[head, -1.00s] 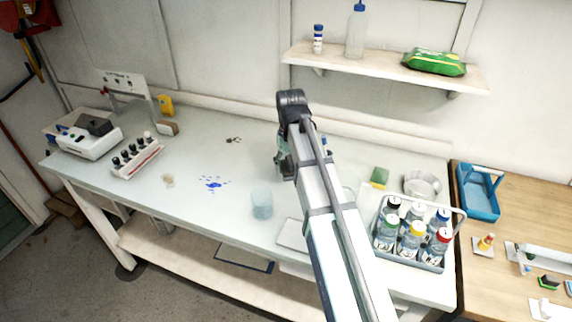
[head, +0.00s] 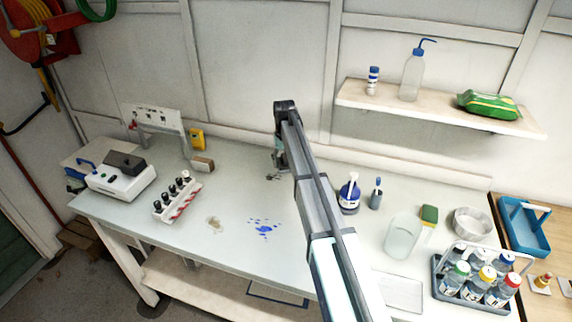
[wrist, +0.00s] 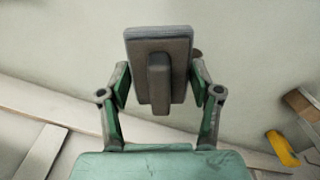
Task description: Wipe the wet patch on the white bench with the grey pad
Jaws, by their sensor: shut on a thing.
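The white bench (head: 185,245) runs along the wall. My gripper (wrist: 158,82) has its fingers on both sides of the handle of the grey pad (wrist: 181,38), shut on it. The pad's flat block shows against a pale surface; I cannot tell whether it touches. In the head view my gripper (head: 279,162) is at the back middle of the bench, beside small dark specks (head: 273,177); the pad is not clear there. Blue spots (head: 263,228) and a tan stain (head: 214,223) lie nearer the front. I cannot make out a clear wet patch; my arm hides part of the bench.
A tube rack (head: 178,197) and a white instrument (head: 122,178) stand at left. A blue-labelled bottle (head: 349,196), clear vessel (head: 403,237), green sponge (head: 429,215), metal bowl (head: 472,223) and bottle carrier (head: 438,283) are right of my arm. A shelf (head: 440,110) hangs above.

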